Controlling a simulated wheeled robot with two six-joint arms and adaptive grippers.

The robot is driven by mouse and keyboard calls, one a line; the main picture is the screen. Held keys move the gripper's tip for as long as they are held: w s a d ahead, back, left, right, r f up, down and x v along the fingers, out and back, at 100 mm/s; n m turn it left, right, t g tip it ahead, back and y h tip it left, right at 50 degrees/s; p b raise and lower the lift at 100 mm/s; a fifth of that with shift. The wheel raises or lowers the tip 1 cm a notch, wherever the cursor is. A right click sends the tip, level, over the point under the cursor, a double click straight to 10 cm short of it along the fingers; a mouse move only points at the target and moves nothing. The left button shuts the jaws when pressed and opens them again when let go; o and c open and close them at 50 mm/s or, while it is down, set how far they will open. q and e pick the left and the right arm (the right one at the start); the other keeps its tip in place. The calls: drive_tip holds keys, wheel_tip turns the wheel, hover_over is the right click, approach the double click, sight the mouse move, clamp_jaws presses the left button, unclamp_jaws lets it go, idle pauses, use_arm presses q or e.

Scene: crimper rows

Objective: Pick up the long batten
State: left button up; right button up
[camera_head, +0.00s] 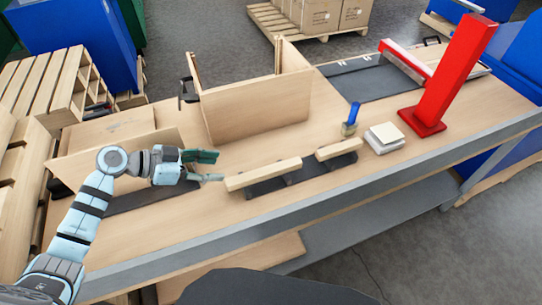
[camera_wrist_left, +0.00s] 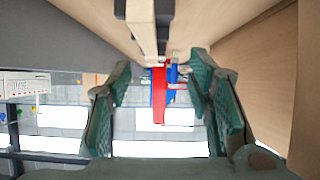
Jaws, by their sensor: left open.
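The long batten (camera_head: 262,174) is a pale wooden bar lying on dark supports on the bench. A shorter pale batten (camera_head: 338,149) lies in line with it, to the right. My left gripper (camera_head: 214,167) is open, just left of the long batten's left end, with nothing between its fingers that I can make out. In the left wrist view the open fingers (camera_wrist_left: 165,95) stand apart, and a pale bar (camera_wrist_left: 141,22), seen end-on, shows at the top between them. My right gripper is not in view.
An upright wooden panel assembly (camera_head: 258,107) stands behind the battens. A blue-handled brush (camera_head: 351,122), a stack of pale blocks (camera_head: 384,138) and a red post (camera_head: 455,75) are to the right. The bench front edge (camera_head: 300,225) is clear.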

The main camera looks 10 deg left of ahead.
use_arm(q)
drive_tip(key=w+d, duration=0.1)
drive_tip(key=d, duration=0.1)
drive_tip(key=p, duration=0.1)
approach(263, 170)
drive_tip(key=shift+w+d+f, duration=0.1)
drive_tip(key=shift+d+f, duration=0.2)
drive_tip(key=shift+d, duration=0.25)
drive_tip(key=shift+d+f, duration=0.3)
drive_tip(key=shift+d, duration=0.25)
drive_tip(key=x, duration=0.4)
drive_tip(key=w+x, duration=0.1)
drive_tip(key=x, duration=0.1)
drive_tip(key=shift+w+f+p, duration=0.1)
drive_tip(key=shift+w+p, duration=0.05)
drive_tip(key=shift+p, duration=0.25)
drive_tip(key=shift+d, duration=0.15)
drive_tip(key=shift+s, duration=0.3)
drive_tip(key=shift+c, duration=0.4)
drive_tip(key=c, duration=1)
clamp_jaws()
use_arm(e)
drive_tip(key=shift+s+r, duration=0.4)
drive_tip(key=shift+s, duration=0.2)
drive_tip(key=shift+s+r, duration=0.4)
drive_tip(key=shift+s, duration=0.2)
